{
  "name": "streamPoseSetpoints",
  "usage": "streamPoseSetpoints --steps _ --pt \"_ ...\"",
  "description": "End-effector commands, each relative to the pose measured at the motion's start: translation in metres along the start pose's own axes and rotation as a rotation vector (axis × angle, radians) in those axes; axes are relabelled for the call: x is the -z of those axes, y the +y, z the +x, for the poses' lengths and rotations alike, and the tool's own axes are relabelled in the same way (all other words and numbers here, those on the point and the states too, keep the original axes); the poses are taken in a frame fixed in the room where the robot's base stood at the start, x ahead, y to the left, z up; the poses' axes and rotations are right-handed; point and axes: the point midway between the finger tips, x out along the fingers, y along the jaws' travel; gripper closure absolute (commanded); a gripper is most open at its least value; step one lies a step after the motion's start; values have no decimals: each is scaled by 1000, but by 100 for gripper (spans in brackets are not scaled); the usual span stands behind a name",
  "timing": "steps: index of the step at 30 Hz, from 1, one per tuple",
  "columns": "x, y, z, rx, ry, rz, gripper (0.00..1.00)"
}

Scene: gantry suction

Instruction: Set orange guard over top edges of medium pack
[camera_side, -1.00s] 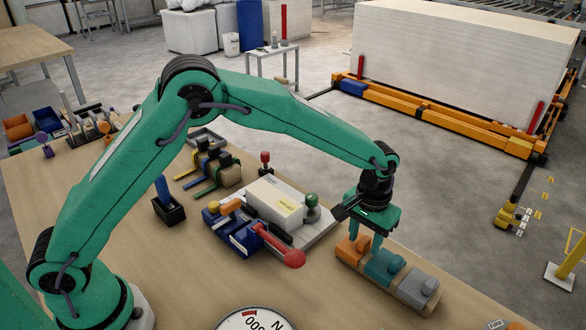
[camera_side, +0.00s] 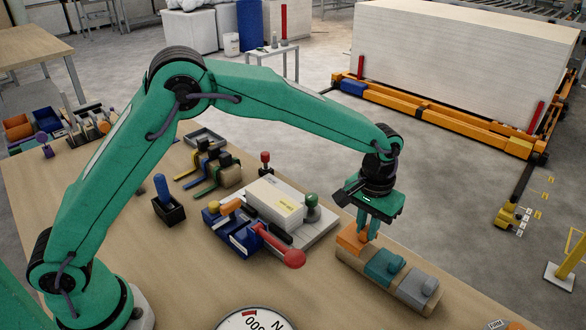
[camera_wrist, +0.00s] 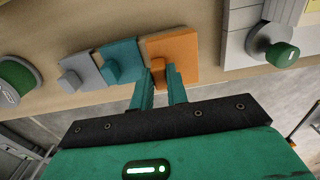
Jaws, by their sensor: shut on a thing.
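The orange guard (camera_side: 350,237) is a flat plate with a small raised knob, at the left end of a wooden rack; it also shows in the wrist view (camera_wrist: 183,47). My gripper (camera_side: 368,234) has its green fingers on either side of the orange knob, which also shows between the fingertips in the wrist view (camera_wrist: 159,74). The guard still appears to rest in its rack place. A cream pack with a yellow label (camera_side: 273,203) sits on a grey plate left of my gripper; I cannot tell whether it is the medium one.
A teal guard (camera_side: 386,268) and a grey guard (camera_side: 419,288) sit beside the orange one. A green knob (camera_side: 312,200) stands on the grey plate (camera_side: 322,228). A blue clamp with a red-ended lever (camera_side: 293,258) lies in front of the pack. The table front is mostly clear.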

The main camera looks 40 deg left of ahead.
Motion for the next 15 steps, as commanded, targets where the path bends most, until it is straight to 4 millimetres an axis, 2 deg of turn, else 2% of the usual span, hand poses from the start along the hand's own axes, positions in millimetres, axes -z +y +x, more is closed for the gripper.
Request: streamPoseSetpoints --steps 1,15 --pt "-1 1 -10 -2 3 1 100" --pt "-70 46 -56 -1 2 4 100"
